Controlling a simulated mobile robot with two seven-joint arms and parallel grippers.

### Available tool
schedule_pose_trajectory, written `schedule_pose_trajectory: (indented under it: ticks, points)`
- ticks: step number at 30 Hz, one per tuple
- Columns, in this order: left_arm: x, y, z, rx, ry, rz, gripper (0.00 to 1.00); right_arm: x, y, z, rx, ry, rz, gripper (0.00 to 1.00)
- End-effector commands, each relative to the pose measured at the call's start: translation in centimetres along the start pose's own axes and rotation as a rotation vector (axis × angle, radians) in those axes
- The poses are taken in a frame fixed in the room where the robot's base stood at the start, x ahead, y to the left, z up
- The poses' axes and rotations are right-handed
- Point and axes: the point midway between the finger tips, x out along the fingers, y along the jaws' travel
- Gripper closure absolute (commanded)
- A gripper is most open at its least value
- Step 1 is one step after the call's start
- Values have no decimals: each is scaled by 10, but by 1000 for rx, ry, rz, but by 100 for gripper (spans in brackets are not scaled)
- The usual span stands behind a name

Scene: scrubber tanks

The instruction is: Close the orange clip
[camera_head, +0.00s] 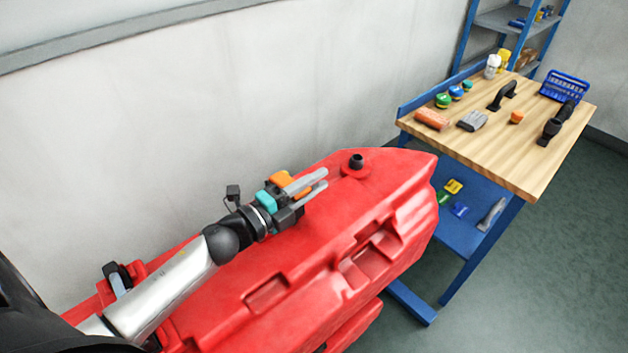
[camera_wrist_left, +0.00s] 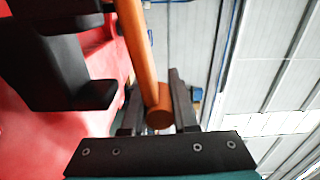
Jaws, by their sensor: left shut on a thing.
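The orange clip (camera_head: 281,178) shows as a small orange piece on top of the red tank (camera_head: 330,220), beside my left gripper (camera_head: 308,186). In the left wrist view, the clip appears as an orange rod (camera_wrist_left: 140,50) with a round end. The rod runs between the two dark fingers of the left gripper, which is shut on it. In the head view the gripper hides part of the clip. I cannot tell whether the clip is closed. My right gripper is not in view.
A black bracket (camera_wrist_left: 60,60) stands close to the rod on the red surface. A black cap (camera_head: 357,160) sits at the tank's far end. Beyond it, a wooden workbench (camera_head: 540,165) holds tools. A pale wall (camera_head: 200,110) runs behind the tank.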

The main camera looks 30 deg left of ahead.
Motion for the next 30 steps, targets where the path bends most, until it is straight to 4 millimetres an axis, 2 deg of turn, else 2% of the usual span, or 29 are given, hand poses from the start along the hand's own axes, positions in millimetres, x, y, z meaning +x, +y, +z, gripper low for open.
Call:
schedule_pose_trajectory:
  ticks: [8, 9, 17, 25, 30]
  points:
    - [0, 2, -1, -6, 1, 4, 100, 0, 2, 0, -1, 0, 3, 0]
    - [-1, 2, -1, -7, 1, 4, 71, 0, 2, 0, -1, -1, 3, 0]
    - [0, 2, 0, -5, 0, 3, 43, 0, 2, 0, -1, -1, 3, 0]
    - [-1, 2, 0, -4, 0, 3, 43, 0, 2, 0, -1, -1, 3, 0]
    - [-13, 3, 0, -4, -2, 5, 43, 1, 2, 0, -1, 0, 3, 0]
